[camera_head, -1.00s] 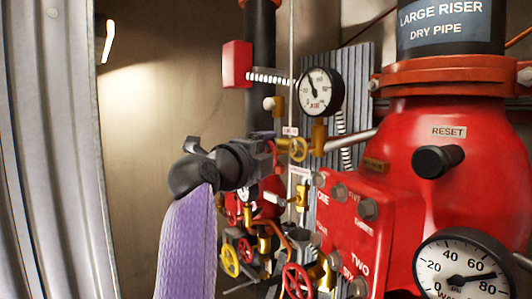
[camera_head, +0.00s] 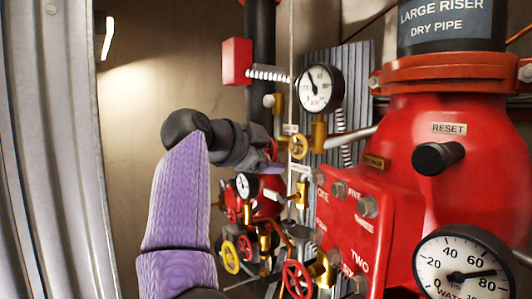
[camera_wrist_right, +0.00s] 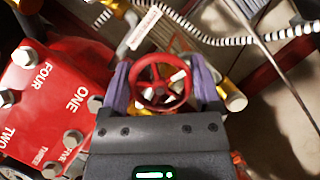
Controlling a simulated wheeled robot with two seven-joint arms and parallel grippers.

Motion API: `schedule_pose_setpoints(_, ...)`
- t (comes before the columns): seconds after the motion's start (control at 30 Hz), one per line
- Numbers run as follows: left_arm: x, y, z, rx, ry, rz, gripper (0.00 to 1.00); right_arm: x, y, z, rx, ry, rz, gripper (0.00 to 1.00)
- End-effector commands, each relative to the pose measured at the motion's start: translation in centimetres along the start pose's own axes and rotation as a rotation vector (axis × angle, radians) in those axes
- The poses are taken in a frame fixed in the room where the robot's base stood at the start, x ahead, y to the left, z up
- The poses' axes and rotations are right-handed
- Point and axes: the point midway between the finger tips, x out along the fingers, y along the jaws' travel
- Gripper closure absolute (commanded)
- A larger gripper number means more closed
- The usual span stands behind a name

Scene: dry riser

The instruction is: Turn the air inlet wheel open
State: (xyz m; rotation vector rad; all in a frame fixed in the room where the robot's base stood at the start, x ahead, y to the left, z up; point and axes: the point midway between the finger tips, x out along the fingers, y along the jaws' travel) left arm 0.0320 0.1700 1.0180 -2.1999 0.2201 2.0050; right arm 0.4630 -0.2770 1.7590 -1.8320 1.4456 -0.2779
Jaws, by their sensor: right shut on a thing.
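My right arm rises from the bottom of the head view, with my right gripper (camera_head: 268,156) at the valve piping left of the red riser body. In the right wrist view, a red spoked handwheel (camera_wrist_right: 160,84) sits between the two purple fingers of my right gripper (camera_wrist_right: 158,76). The fingers are shut on its rim from both sides. In the head view only a bit of this red wheel (camera_head: 272,149) shows beyond the gripper. A white label strip (camera_wrist_right: 144,27) hangs near the wheel; I cannot read it. My left gripper is not in view.
Lower down are a yellow wheel (camera_head: 230,257) and a red wheel (camera_head: 297,279). The red riser body (camera_head: 400,190) fills the right. Open space lies left.

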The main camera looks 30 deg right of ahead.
Motion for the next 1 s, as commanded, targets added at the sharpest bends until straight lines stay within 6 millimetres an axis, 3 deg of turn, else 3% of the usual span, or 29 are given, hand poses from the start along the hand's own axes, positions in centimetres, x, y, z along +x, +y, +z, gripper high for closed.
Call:
schedule_pose_setpoints(0.5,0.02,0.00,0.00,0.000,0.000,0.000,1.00,-0.01,0.18,0.09,-0.383,-0.003,0.157,0.78)
schedule_pose_setpoints(1.0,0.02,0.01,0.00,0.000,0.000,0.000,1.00,0.03,0.35,0.11,-0.519,-0.004,0.218,0.78)
